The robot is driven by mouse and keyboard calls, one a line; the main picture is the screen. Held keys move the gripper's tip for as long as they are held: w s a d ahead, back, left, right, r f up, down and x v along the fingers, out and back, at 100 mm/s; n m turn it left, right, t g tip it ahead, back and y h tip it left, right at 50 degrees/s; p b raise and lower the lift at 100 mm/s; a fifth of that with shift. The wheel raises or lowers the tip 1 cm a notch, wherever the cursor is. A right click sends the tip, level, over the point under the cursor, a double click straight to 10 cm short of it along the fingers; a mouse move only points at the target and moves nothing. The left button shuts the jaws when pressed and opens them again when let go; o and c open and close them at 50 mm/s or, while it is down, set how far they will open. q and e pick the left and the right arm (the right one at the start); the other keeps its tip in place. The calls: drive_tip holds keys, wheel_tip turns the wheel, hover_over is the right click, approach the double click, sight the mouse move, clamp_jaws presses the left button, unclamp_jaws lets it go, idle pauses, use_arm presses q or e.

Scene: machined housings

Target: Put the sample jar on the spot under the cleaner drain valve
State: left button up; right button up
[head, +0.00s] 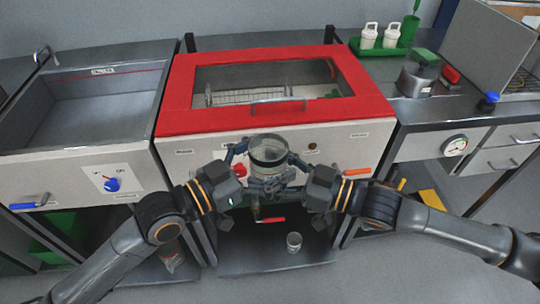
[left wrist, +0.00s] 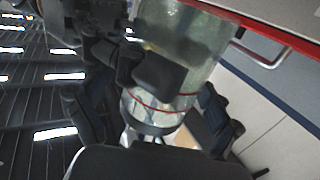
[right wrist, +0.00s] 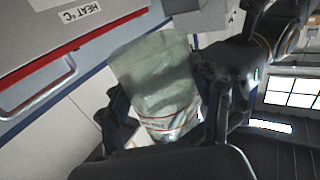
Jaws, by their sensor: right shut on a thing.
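The sample jar (head: 268,152), clear glass with a thin red line near one end, is held in front of the cleaner, above its drain valve. My right gripper (right wrist: 168,115) is shut on it, with the jar between its fingers. My left gripper (left wrist: 150,112) is around the jar from the other side. Its fingers look spread, with a gap at the left finger. The cleaner (head: 175,115) has a red top and white front. Its drain valve shows a red handle (head: 271,220) below the grippers.
A small glass vessel (head: 293,242) stands on the dark lower shelf (head: 250,262) below the valve. An open sink (head: 100,105) is at left. At right, a counter holds white bottles (head: 369,36) in a green tray and a metal pot (head: 416,80).

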use_arm(q)
drive_tip(key=c, duration=1.1)
drive_tip(key=shift+o, duration=0.2)
use_arm(e)
drive_tip(key=o, duration=1.2)
drive_tip(key=shift+o, duration=0.2)
